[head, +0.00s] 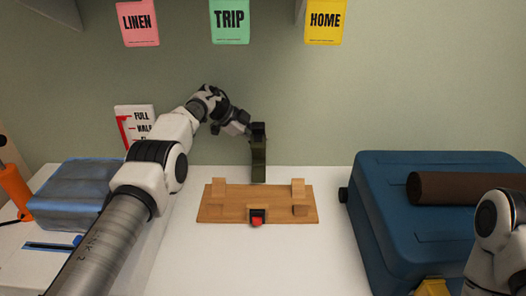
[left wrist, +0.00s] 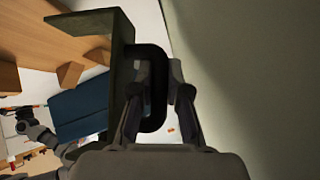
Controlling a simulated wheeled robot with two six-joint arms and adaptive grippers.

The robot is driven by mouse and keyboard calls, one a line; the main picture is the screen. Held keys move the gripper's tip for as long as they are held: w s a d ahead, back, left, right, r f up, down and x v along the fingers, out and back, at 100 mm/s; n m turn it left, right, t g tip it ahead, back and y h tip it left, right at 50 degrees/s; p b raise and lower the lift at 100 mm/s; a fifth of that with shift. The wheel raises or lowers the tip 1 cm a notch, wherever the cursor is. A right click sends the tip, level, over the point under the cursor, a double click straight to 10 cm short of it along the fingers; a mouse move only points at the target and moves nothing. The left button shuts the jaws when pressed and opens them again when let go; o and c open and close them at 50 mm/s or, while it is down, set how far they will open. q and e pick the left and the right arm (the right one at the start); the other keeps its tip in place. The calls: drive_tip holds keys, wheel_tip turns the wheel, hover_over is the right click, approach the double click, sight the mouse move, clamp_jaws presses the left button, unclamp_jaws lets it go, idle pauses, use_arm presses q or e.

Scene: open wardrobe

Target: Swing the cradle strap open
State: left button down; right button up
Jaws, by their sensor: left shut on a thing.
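The wooden cradle (head: 235,205) lies on the white surface, with raised blocks at both ends and a red-and-black catch (head: 257,218) at its front edge. The dark olive strap (head: 259,165) stands upright at the cradle's back edge, swung up off the cradle. My left gripper (head: 252,129) is shut on the black loop (left wrist: 158,115) at the strap's upper end. In the left wrist view the strap (left wrist: 118,65) is beside the fingers (left wrist: 158,80), the loop between them. My right arm shows at the lower right; its gripper cannot be made out.
A blue case (head: 385,205) with a brown roll (head: 460,188) on it stands right of the cradle. A blue folded bundle (head: 75,190) lies at the left, near an orange-handled tool (head: 15,190). LINEN, TRIP and HOME tags hang above. The surface before the cradle is clear.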

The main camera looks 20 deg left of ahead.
use_arm(q)
drive_tip(key=shift+w+d+r, duration=0.1)
drive_tip(key=shift+d+r, duration=0.05)
drive_tip(key=shift+r, duration=0.2)
drive_tip(key=c, duration=1.4)
unclamp_jaws()
drive_tip(key=shift+d, duration=0.15)
drive_tip(key=shift+f, duration=0.15)
drive_tip(key=shift+a, duration=0.25)
drive_tip(key=v, duration=1.1)
drive_tip(key=shift+s+r, duration=0.25)
drive_tip(key=shift+r, duration=0.15)
